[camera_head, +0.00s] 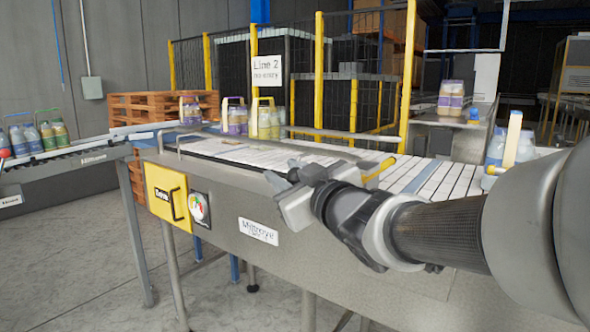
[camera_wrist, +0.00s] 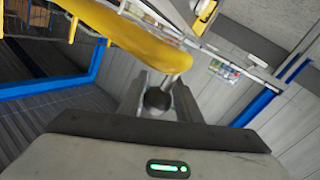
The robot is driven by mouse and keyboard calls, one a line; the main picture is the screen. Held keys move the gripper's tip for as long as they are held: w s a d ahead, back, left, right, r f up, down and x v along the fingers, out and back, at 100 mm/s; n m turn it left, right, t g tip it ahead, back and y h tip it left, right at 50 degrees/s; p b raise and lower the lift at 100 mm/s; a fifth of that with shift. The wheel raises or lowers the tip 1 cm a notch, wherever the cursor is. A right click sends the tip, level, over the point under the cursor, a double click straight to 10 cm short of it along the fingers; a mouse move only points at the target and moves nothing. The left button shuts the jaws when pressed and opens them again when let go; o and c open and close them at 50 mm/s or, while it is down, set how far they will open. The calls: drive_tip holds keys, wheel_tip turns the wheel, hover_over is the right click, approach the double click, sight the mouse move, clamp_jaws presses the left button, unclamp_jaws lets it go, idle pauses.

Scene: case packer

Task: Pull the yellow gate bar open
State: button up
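The yellow gate bar (camera_head: 380,168) shows in the head view as a short slanted piece over the conveyor, just behind my wrist. The rest of it is hidden by my arm. In the wrist view the yellow bar (camera_wrist: 130,35) is large and close, crossing the upper left and ending in a grey metal rod near my fingers. My gripper (camera_head: 275,183) reaches left over the conveyor's near edge. In the wrist view my gripper's fingers (camera_wrist: 158,100) stand on either side of a dark round knob (camera_wrist: 157,98). I cannot tell whether they press on it.
The slatted conveyor (camera_head: 440,178) runs behind my arm, with a metal guide rail (camera_head: 270,143) along it. A yellow panel with a black handle (camera_head: 168,195) is on its front. Bottle packs (camera_head: 265,122) stand beyond. Yellow fence posts (camera_head: 354,105) rise behind. Floor at front left is free.

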drive_tip(key=shift+o, duration=1.4)
drive_tip(key=shift+w+a+f, duration=0.1)
drive_tip(key=shift+w+f, duration=0.05)
drive_tip(key=shift+f, duration=0.15)
drive_tip(key=b+v, duration=0.1)
drive_tip(key=v, duration=1.6)
drive_tip(key=shift+s+r, duration=0.25)
drive_tip(key=shift+r, duration=0.05)
